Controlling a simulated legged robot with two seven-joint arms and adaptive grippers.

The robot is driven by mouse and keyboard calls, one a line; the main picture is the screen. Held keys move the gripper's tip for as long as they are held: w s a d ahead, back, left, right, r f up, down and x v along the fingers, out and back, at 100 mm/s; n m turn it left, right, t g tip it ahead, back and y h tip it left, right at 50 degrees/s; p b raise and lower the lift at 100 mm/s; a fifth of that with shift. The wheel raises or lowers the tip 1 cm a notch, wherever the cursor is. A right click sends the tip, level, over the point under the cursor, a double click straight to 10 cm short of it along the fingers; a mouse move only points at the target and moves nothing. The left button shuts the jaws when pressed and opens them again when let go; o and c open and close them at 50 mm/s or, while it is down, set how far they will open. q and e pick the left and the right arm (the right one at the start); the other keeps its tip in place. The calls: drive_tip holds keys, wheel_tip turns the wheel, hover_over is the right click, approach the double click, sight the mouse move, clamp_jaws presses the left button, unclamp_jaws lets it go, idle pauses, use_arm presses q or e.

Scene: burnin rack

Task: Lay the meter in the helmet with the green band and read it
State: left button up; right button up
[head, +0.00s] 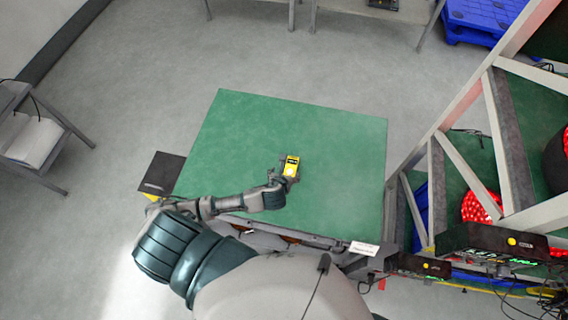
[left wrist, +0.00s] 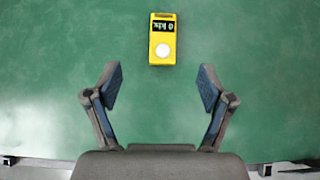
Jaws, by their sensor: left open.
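The meter (head: 292,164) is a small yellow box with a dark display, lying on the green table mat (head: 240,130). In the left wrist view the meter (left wrist: 162,42) shows its display and a white round disc; its small characters are hard to read. My left gripper (head: 284,177) is just on the near side of the meter. In the left wrist view my left gripper (left wrist: 160,87) is open, with nothing between its fingers and the meter lying beyond the fingertips. No helmet with a green band can be made out. My right gripper is out of view.
A metal rack (head: 510,150) stands at the right, holding a red-lit round object (head: 480,206) and a dark round object (head: 556,157) cut by the edge. Black boxes with cables (head: 488,242) are below. A blue pallet (head: 482,18) is at the back. Most of the mat is clear.

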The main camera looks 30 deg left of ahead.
use_arm(q)
approach(293, 160)
drive_tip(key=x, duration=0.3)
drive_tip(key=shift+w+d+f, duration=0.1)
drive_tip(key=shift+w+f, duration=0.1)
drive_tip(key=shift+f, duration=0.15)
drive_tip(key=x, duration=0.2)
drive_tip(key=a+x, duration=0.1)
drive_tip(key=x, duration=0.2)
drive_tip(key=shift+w, duration=0.1)
drive_tip(key=shift+w+d+f, duration=0.1)
drive_tip(key=shift+w+f, duration=0.05)
drive_tip(key=shift+w, duration=0.1)
drive_tip(key=shift+d, duration=0.25)
drive_tip(key=shift+c, duration=0.7)
drive_tip(key=shift+s, duration=0.1)
drive_tip(key=c, duration=0.4)
drive_tip(key=shift+d, duration=0.1)
drive_tip(key=c, duration=0.8)
drive_tip(key=shift+c, duration=0.3)
drive_tip(key=shift+a, duration=0.2)
